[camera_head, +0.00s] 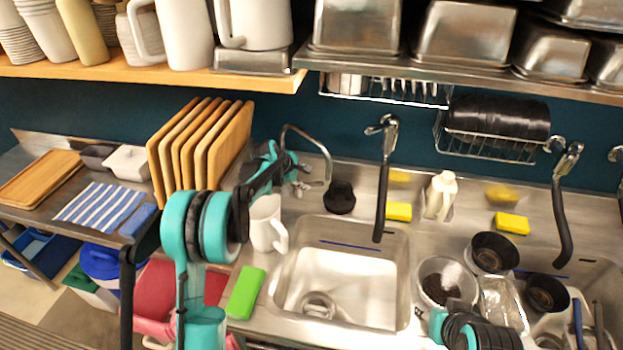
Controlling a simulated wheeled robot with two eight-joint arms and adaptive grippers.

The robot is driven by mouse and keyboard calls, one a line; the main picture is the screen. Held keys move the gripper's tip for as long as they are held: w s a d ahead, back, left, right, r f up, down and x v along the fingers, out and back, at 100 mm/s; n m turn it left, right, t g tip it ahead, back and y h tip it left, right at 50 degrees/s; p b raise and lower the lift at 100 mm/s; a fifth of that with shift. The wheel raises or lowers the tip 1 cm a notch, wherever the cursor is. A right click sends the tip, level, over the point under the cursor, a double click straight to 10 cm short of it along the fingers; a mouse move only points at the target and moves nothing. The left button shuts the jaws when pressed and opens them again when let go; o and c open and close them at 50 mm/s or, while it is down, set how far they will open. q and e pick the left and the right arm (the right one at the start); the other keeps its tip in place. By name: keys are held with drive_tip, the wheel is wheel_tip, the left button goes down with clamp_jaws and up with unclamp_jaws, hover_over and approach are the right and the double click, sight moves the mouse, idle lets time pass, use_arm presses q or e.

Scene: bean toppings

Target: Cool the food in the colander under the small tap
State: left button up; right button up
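The small tap (327,158) is a thin curved metal spout behind the left sink basin. My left gripper (303,182) is beside the base of this tap, partly hidden by its own arm. I cannot tell whether its fingers touch the tap. No water stream shows. The round metal colander (463,268) holds dark food (440,288) and sits right of the left basin, not under the small tap. My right gripper (430,313) is at the colander's lower edge. Its fingers are small and partly hidden, so its grip is unclear.
The left sink basin (345,275) looks empty. A white mug (265,225) and a green sponge (245,292) are left of it. A black spray hose (382,190) hangs behind it. Dark pots (493,252) crowd the colander's right. Wooden boards (228,145) stand left of the tap.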

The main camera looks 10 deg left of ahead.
sight(313, 184)
use_arm(q)
drive_tip(key=b+x, duration=0.1)
drive_tip(key=x, duration=0.5)
drive_tip(key=shift+d+f, duration=0.1)
drive_tip(key=shift+f, duration=0.05)
drive_tip(key=shift+c, duration=0.3)
clamp_jaws()
